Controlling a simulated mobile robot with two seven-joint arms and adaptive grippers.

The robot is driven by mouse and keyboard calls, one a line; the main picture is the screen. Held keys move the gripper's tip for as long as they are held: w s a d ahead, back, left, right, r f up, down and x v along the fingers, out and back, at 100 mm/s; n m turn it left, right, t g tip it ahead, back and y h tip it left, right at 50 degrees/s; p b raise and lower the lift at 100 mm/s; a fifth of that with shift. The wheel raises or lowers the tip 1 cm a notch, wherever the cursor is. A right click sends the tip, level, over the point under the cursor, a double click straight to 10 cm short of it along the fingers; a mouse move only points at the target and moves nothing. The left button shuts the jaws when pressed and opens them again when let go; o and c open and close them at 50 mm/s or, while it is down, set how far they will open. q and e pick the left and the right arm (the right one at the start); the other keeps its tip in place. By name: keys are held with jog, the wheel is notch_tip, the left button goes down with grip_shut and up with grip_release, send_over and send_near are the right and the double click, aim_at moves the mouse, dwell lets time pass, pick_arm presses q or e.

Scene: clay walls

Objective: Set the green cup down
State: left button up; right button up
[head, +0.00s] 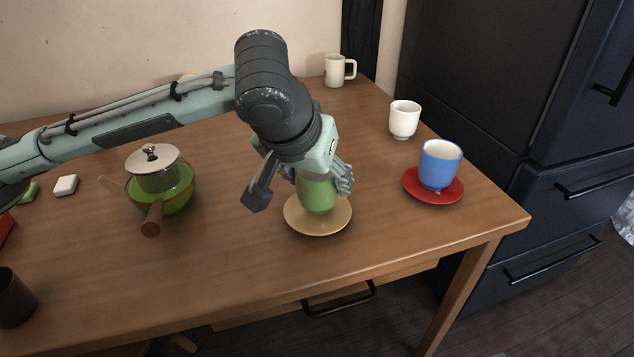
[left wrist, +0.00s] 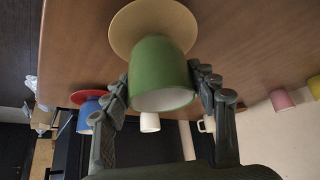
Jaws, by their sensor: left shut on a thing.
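The green cup (head: 318,194) is between the fingers of my left gripper (head: 302,190), over the tan saucer (head: 318,227) near the table's front edge. The left wrist view also shows the green cup (left wrist: 161,68), with its pale open rim towards the camera and the tan saucer (left wrist: 125,30) behind its base. My left gripper (left wrist: 163,84) is shut on the cup, one finger on each side. The cup looks about upright. Its base is at or just above the saucer; I cannot tell whether they touch. My right gripper is not in view.
A blue cup (head: 440,166) on a red saucer (head: 433,194) stands to the right, with a white cup (head: 404,121) behind. A cream mug (head: 335,72) is at the back. A green lidded pot (head: 177,196) stands left. A dark cup (head: 14,302) is front left.

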pick_arm(q)
jog(key=shift+f, duration=0.5)
jog(key=o, duration=1.2)
jog(key=shift+o, duration=0.2)
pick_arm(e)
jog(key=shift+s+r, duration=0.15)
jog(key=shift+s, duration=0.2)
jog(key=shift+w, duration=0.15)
pick_arm(q)
jog(key=shift+r, duration=0.35)
jog(key=v, duration=0.3)
jog(key=p+v, duration=0.1)
jog(key=v, duration=0.7)
jog(key=shift+s+r+p, duration=0.25)
jog(key=shift+r+p, duration=0.05)
jog(key=shift+p, duration=0.05)
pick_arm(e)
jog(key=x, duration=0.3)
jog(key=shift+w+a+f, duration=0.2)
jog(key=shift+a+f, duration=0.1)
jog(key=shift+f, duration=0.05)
